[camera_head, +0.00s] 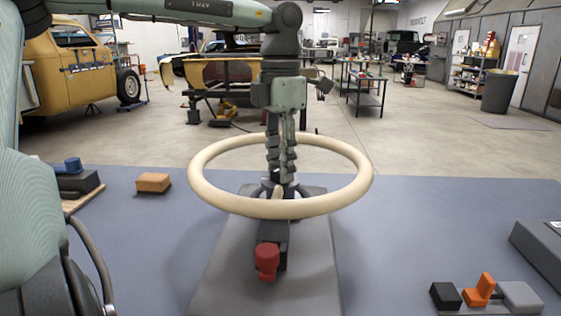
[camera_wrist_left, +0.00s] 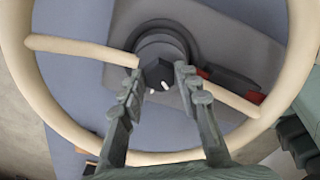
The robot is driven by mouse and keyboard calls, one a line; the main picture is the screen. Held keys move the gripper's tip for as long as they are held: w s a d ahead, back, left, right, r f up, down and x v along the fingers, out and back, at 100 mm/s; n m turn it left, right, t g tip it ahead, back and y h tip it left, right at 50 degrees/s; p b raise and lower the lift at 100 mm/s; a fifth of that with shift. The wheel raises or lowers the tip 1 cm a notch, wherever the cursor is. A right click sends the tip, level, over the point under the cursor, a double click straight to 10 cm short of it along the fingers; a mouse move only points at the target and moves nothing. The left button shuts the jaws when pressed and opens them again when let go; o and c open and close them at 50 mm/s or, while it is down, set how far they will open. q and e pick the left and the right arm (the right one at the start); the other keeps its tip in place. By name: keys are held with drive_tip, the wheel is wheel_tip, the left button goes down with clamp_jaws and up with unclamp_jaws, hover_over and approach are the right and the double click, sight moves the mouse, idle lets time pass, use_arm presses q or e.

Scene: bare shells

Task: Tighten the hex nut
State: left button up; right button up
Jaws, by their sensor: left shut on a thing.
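The hex nut (camera_wrist_left: 158,76) is a small dark piece at the middle of the wheel's hub in the left wrist view. In the head view it is hidden behind my fingers. My left gripper (camera_head: 280,188) points straight down through the cream wheel (camera_head: 281,208). In the left wrist view the left gripper's fingertips (camera_wrist_left: 159,78) lie on either side of the nut, shut on it. The cream wheel has spokes (camera_wrist_left: 80,48) running to a dark round hub (camera_wrist_left: 165,42). My right gripper is not in view.
A grey base plate (camera_head: 215,290) lies under the wheel on the blue-grey bench (camera_head: 400,230). A red knob (camera_head: 267,258) stands in front of the hub. A wooden block (camera_head: 153,182) lies left. Black, orange (camera_head: 480,290) and grey pieces lie at front right.

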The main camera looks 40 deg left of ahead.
sight(280, 168)
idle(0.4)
use_arm(q)
drive_tip(key=o, duration=1.2)
drive_tip(key=shift+c, duration=0.2)
wheel_tip(280, 168, up, 12)
